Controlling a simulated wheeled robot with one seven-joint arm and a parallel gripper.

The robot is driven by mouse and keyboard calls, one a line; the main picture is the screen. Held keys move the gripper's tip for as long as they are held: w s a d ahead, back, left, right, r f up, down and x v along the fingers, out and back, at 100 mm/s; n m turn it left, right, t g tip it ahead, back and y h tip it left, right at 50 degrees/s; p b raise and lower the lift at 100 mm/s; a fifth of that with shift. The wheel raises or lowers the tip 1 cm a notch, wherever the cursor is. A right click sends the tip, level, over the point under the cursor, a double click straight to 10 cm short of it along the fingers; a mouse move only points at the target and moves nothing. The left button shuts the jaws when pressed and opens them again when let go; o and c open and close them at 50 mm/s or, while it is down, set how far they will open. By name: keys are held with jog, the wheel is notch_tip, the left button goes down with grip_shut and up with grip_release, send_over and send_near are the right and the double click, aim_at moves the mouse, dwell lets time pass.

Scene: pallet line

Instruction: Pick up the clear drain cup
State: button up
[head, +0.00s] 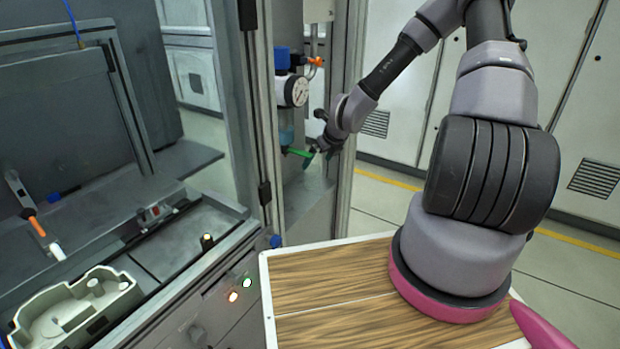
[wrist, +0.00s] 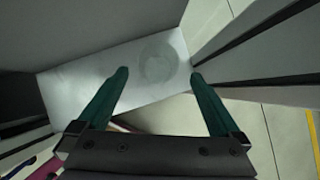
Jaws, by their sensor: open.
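A faint clear round shape, which looks like the clear drain cup (wrist: 160,54), stands on a pale shelf (wrist: 75,88) in the wrist view. It is so transparent that its rim and height are hard to tell. My gripper (wrist: 159,74) is open, with one green finger on each side of the near part of the cup in the picture. Nothing is held, and I cannot tell the distance down to the cup. In the head view my gripper (head: 311,156) is inside the narrow bay beside the gauge unit. I cannot make out the cup there.
A pressure gauge (head: 297,91) on a blue-topped unit with a bluish bowl (head: 286,126) hangs close to my gripper. Metal posts (head: 250,110) frame the bay. A wood-topped surface (head: 330,285) lies in front. A pale moulded part (head: 75,310) sits at lower left.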

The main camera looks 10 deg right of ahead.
aim_at(309, 174)
jog(key=x, duration=1)
jog(key=shift+s+a+f, duration=0.1)
jog(key=shift+a+f, duration=0.05)
jog(key=shift+c, duration=0.3)
jog(key=c, duration=1.1)
jog(key=shift+c, duration=0.2)
